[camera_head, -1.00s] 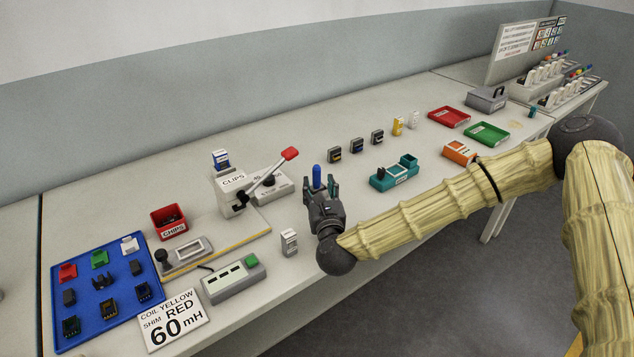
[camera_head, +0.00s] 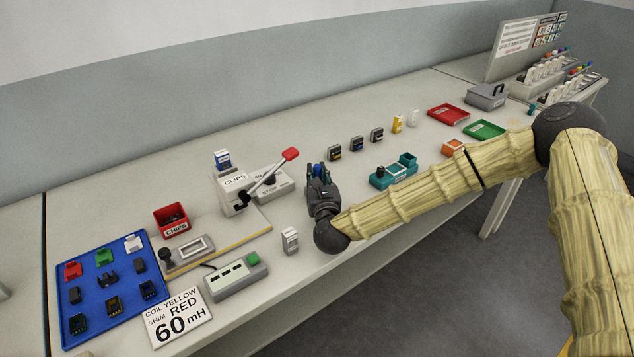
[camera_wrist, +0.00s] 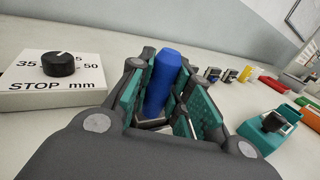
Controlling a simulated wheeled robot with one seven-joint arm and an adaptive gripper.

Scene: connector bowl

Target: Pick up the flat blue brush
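The blue brush (camera_wrist: 163,85) stands upright in the wrist view, its blue, rounded end up and a grey part at its foot. In the head view only a little of its blue top (camera_head: 317,169) shows; my gripper hides the rest. My gripper (camera_head: 321,178) is at the bench's near side, its fingers either side of the brush. In the wrist view its teal pads stand apart, with gaps between them and the blue handle, so it looks open around the brush. Whether a pad touches lower down is hidden.
A grey stop box with a black knob (camera_wrist: 58,63) is close on the left. The clips press with a red-tipped lever (camera_head: 290,154) stands beyond it. A teal fixture (camera_head: 381,180) is to the right. A small grey-white box (camera_head: 290,240) stands near the front edge.

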